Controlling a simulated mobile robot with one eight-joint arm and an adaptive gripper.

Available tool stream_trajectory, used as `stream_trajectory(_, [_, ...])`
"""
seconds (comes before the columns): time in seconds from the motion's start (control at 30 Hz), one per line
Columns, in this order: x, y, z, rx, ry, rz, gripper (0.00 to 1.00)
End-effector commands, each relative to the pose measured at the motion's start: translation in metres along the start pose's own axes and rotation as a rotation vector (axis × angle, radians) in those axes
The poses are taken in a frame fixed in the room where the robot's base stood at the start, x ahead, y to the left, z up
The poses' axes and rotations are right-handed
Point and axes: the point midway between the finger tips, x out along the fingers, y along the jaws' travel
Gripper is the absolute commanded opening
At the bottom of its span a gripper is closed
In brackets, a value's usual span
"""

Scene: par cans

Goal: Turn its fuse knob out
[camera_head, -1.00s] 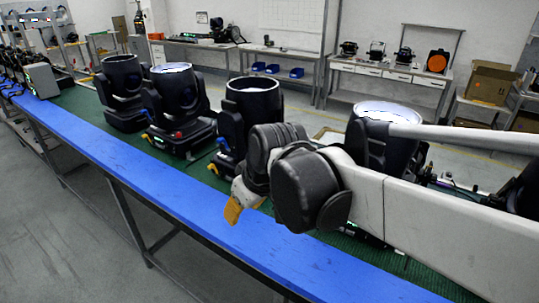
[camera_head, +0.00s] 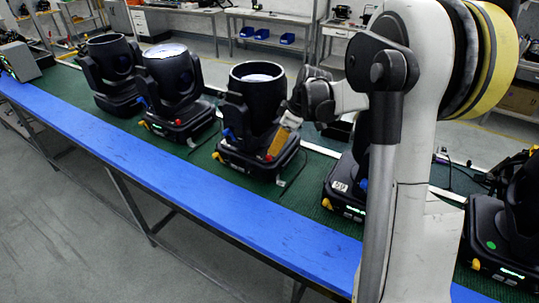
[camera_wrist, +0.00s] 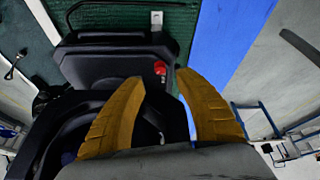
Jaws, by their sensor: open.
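A black par can (camera_head: 256,90) with an open round top stands on the green mat. Its base carries a red knob (camera_head: 268,157) at the front. In the wrist view the red knob (camera_wrist: 160,68) shows just past and between the tips of my two orange fingers, on the dark base (camera_wrist: 105,65). My gripper (camera_wrist: 160,80) is open and empty, with its fingers pointing toward the knob. In the head view my gripper (camera_head: 272,153) reaches down on the right side of this can, close to the base. I cannot tell whether a finger touches the knob.
More par cans stand along the bench to the left, such as one with a bright top (camera_head: 172,85), and others stand to the right, partly behind my arm. A blue strip (camera_head: 180,172) runs along the bench's front edge. A cable loop lies beside the base.

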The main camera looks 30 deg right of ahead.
Motion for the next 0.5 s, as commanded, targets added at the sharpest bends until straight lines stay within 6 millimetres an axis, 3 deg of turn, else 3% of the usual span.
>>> stream_trajectory(0.2, [0.042,0.0,0.0,0.0,0.0,0.0,0.4])
stream_trajectory(0.5, [0.062,0.0,0.0,0.0,0.0,0.0,0.4])
